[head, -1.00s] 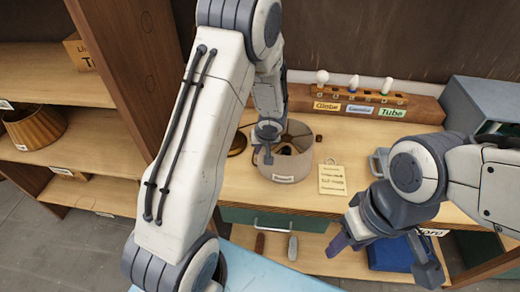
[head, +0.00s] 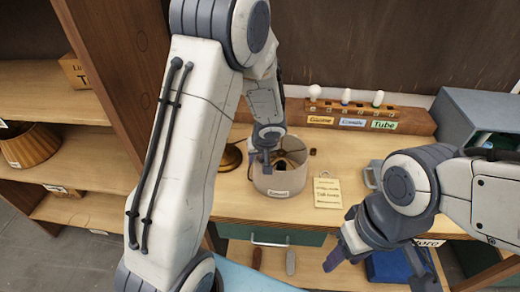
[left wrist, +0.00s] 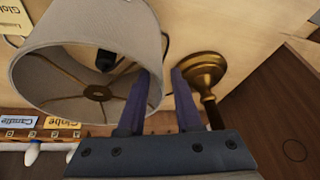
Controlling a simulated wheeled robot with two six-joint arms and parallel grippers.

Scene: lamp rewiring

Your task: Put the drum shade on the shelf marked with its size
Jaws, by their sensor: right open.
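The drum shade (head: 280,182), pale grey fabric with a small white label, stands on the bench near its front edge. In the left wrist view the shade (left wrist: 95,28) shows its open end, inner wire spokes and a dark part inside. My left gripper (head: 267,158) is at the shade's rim. In the left wrist view its fingers (left wrist: 160,75) stand apart, with the shade's side wall between them. A wooden shelf unit (head: 90,165) stands at the left; its small labels are not readable. My right gripper (head: 382,268) is open and empty in front of the bench.
A brass lamp base (left wrist: 203,75) stands close beside the shade. A bulb rack (head: 420,121) is at the back, a paper card (head: 327,193) right of the shade, a grey box (head: 475,115) at the right. A pleated shade (head: 32,146) occupies the middle shelf.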

